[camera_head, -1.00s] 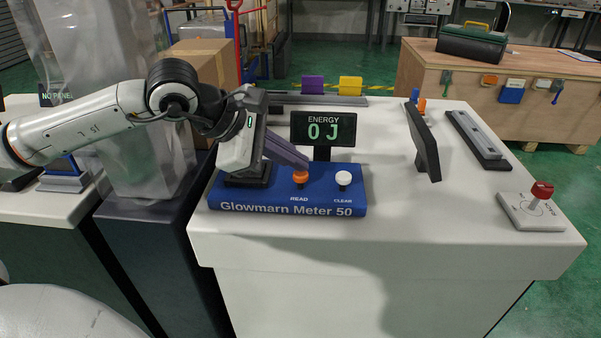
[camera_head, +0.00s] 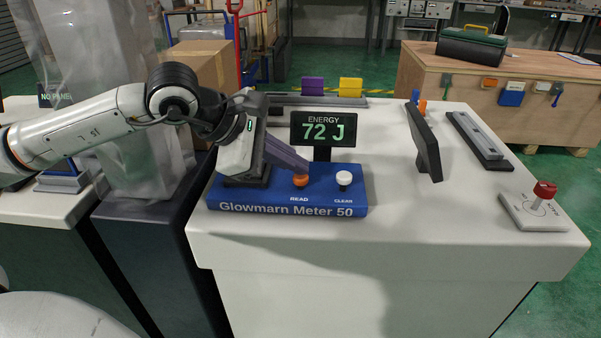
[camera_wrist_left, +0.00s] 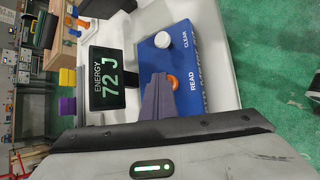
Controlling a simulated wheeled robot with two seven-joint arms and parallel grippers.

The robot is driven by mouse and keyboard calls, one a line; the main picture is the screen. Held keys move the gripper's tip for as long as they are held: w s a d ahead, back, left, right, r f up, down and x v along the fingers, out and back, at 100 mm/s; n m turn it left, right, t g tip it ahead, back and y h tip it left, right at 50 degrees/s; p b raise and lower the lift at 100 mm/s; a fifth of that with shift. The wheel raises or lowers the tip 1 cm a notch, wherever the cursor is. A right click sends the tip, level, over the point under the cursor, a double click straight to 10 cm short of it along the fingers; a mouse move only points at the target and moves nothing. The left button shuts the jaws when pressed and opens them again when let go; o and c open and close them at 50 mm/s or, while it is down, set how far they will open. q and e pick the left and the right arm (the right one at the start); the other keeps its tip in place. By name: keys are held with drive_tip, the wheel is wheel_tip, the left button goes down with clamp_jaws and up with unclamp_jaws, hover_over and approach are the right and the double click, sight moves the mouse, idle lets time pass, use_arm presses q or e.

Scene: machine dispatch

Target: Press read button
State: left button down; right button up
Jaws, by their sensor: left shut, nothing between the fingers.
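The orange read button (camera_head: 300,181) sits on the blue Glowmarn Meter 50 (camera_head: 245,200), above the READ label. My left gripper (camera_head: 304,167) is shut and empty, its fingertips at the orange button and partly covering it. I cannot tell whether they still touch. In the left wrist view the shut purple-grey fingers (camera_wrist_left: 165,85) reach to the orange button (camera_wrist_left: 172,82). The energy display (camera_head: 323,129) reads 72 J. The white clear button (camera_head: 344,178) stands to the right of the orange one. My right gripper is not in view.
A dark tilted panel (camera_head: 425,145) stands right of the display. A red-knobbed switch box (camera_head: 535,208) is at the right edge of the white table (camera_head: 300,245). Purple (camera_head: 313,86) and yellow (camera_head: 350,87) blocks stand at the back. The right front tabletop is mostly clear.

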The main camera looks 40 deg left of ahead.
sight(294, 178)
use_arm(q)
drive_tip(key=shift+r+p, duration=0.65)
drive_tip(key=shift+r, duration=0.25)
drive_tip(key=shift+r, duration=0.1)
wheel_tip(294, 178, up, 5)
drive_tip(key=p, duration=0.3)
drive_tip(key=shift+p, duration=0.3)
idle(0.4)
drive_tip(key=shift+s, duration=0.1)
